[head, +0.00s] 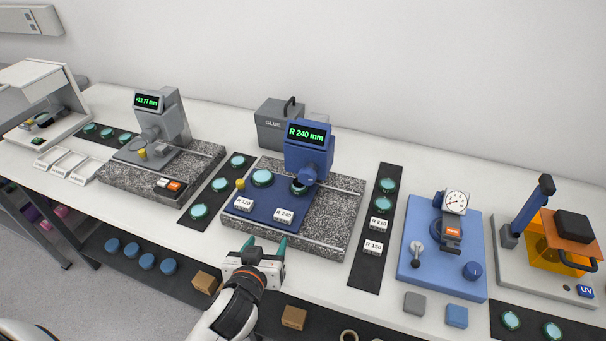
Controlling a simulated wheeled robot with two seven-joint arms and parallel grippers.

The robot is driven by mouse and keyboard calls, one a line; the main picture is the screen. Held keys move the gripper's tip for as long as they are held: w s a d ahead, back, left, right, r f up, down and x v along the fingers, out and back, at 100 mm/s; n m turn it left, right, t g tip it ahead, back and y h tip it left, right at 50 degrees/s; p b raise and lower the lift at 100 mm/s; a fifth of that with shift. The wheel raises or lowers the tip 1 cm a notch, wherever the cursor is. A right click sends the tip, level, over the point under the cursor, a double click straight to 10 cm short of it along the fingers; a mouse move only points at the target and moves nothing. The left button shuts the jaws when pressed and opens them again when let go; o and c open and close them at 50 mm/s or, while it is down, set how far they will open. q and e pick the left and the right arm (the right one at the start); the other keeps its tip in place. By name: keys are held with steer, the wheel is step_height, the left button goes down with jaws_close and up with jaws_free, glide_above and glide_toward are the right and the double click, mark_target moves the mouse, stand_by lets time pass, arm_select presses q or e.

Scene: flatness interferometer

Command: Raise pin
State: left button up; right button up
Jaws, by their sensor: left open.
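The blue instrument (308,155) on a speckled granite base shows "R 240 mm" on its screen. A small yellow upright knob (240,184) stands at the left edge of its blue plate (262,212); a similar yellow knob (142,154) is on the grey instrument. I cannot tell for sure which part is the pin. My left gripper (265,244) is open and empty, its teal fingers pointing at the front edge of the granite base, below and right of the nearer yellow knob. My right gripper is not in view.
Blocks marked R 120 (243,204) and R 240 (284,215) sit on the blue plate beside a teal lens (262,178). A dark strip (366,268) with lenses and blocks lies to the right. A blue dial-gauge station (445,250) stands beyond. Cardboard boxes (294,317) are on the lower shelf.

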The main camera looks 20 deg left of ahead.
mark_target(306, 180)
arm_select(q)
steer(key=w+d+r+t+h, duration=0.2)
steer(key=w+d+r+t, duration=0.25)
steer(key=r, duration=0.25)
steer(key=w+p, duration=0.1)
steer(key=w, duration=0.2)
steer(key=w+p, duration=0.1)
steer(key=w, duration=0.6)
steer(key=shift+w+a+r+p, duration=0.15)
steer(key=shift+a+p, duration=0.1)
steer(key=shift+p, duration=0.15)
steer(key=shift+w, duration=0.7)
steer(key=shift+c, duration=0.3)
steer(key=c, duration=0.9)
